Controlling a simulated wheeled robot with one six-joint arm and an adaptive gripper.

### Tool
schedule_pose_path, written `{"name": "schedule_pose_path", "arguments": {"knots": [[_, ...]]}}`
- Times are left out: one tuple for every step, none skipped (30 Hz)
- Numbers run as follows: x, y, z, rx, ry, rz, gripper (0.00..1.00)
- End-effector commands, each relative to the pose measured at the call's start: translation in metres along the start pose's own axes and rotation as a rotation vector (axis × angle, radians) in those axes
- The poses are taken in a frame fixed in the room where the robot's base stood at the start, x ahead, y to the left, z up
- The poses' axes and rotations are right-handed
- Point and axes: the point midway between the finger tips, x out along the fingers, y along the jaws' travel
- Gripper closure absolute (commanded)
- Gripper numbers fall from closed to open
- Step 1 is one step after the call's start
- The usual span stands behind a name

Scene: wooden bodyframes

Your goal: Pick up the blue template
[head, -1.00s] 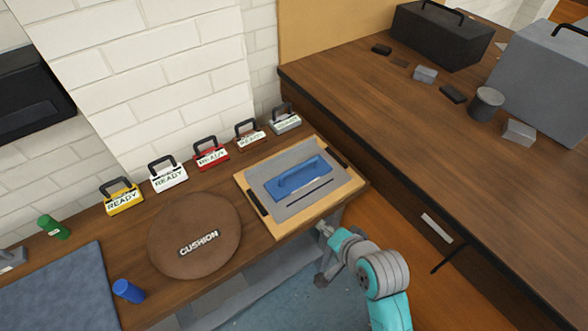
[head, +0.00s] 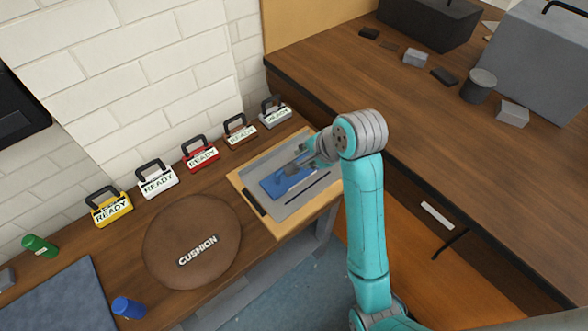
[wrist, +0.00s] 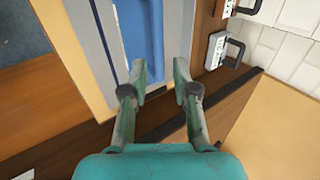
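The blue template (head: 272,188) lies flat on a grey panel set in a wooden tray (head: 277,228) on the bench. It also shows at the top of the wrist view (wrist: 142,38). My gripper (head: 292,167) is over the far right part of the template in the head view and hides some of it, including most of its raised handle.
A round brown cushion (head: 192,242) lies left of the tray. Several READY-labelled handled blocks, such as the red one (head: 200,155), line the wall. A larger wooden counter (head: 420,120) is at the right.

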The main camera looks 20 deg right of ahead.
Motion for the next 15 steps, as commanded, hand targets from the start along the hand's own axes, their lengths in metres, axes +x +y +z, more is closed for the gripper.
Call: {"name": "schedule_pose_path", "arguments": {"knots": [[0.009, 0.001, 0.001, 0.000, -0.002, 0.004, 0.71], [0.013, 0.001, 0.001, 0.000, -0.002, 0.003, 0.71], [0.017, 0.001, 0.001, -0.001, -0.002, 0.002, 0.71], [0.020, 0.001, 0.001, -0.002, -0.002, 0.002, 0.71], [0.023, 0.000, 0.001, -0.002, -0.002, 0.001, 0.71], [0.025, 0.000, 0.001, -0.002, -0.001, 0.000, 0.71], [0.026, 0.000, 0.001, -0.002, -0.001, 0.000, 0.71], [0.028, 0.000, 0.001, -0.002, -0.001, 0.000, 0.71], [0.030, 0.000, 0.001, -0.003, -0.001, 0.000, 0.71], [0.032, 0.001, 0.001, -0.003, -0.001, 0.000, 0.71], [0.035, 0.001, 0.001, -0.003, -0.001, 0.000, 0.71], [0.040, 0.001, 0.002, -0.002, -0.002, 0.001, 0.71], [0.044, 0.002, 0.002, -0.003, -0.002, 0.002, 0.71], [0.049, 0.002, 0.003, -0.002, -0.001, 0.001, 0.71], [0.055, 0.003, 0.003, -0.002, -0.002, 0.003, 0.71]]}}
